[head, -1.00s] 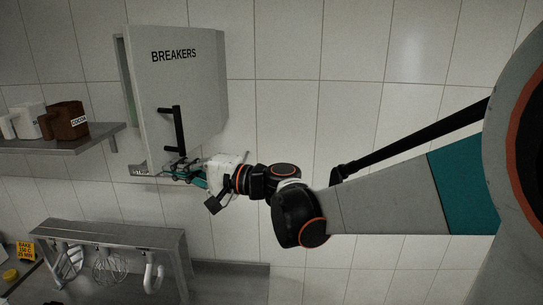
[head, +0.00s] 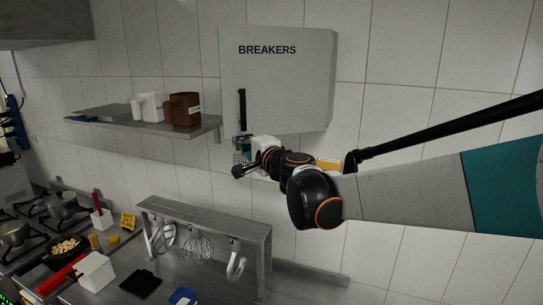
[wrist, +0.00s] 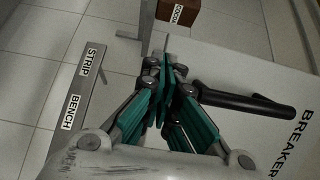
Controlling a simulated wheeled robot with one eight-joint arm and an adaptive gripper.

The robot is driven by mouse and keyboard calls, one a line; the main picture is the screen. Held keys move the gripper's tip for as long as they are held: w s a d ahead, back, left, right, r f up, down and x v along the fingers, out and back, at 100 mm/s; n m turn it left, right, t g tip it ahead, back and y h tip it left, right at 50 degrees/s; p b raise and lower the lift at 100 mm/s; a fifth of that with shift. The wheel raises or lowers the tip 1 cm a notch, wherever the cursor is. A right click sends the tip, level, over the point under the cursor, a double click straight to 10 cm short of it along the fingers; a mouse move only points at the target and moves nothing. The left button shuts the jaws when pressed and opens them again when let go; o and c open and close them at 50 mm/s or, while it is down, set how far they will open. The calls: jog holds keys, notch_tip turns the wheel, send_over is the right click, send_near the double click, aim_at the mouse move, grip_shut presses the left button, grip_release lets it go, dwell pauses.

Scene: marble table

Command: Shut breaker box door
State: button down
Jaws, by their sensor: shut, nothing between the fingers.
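The grey breaker box (head: 323,90) hangs on the tiled wall in the head view. Its door (head: 275,75), lettered BREAKERS, looks flush with the box, with no gap seen at its left edge. The black handle (head: 242,110) is upright near the door's left edge. My gripper (head: 242,147) is shut and empty just below the handle, by the door's lower left corner. In the wrist view its teal fingers (wrist: 163,75) are together beside the black handle (wrist: 240,99); whether they touch the door (wrist: 260,75) I cannot tell.
A wall shelf (head: 150,122) with a brown canister (head: 184,109) and white containers is left of the box. Below, a metal rack (head: 205,220) holds hanging utensils. A cluttered counter and stove (head: 45,225) lie at lower left. Bare wall is right of the box.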

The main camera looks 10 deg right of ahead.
jog(key=w+d+m+t+h+b, duration=0.1)
jog(key=w+m+h, duration=0.4)
jog(key=w, duration=1.2)
jog(key=h+b, duration=0.1)
jog(key=h, duration=0.2)
jog(key=shift+w+d, duration=0.15)
jog(key=shift+w, duration=0.15)
jog(key=shift+s, duration=0.15)
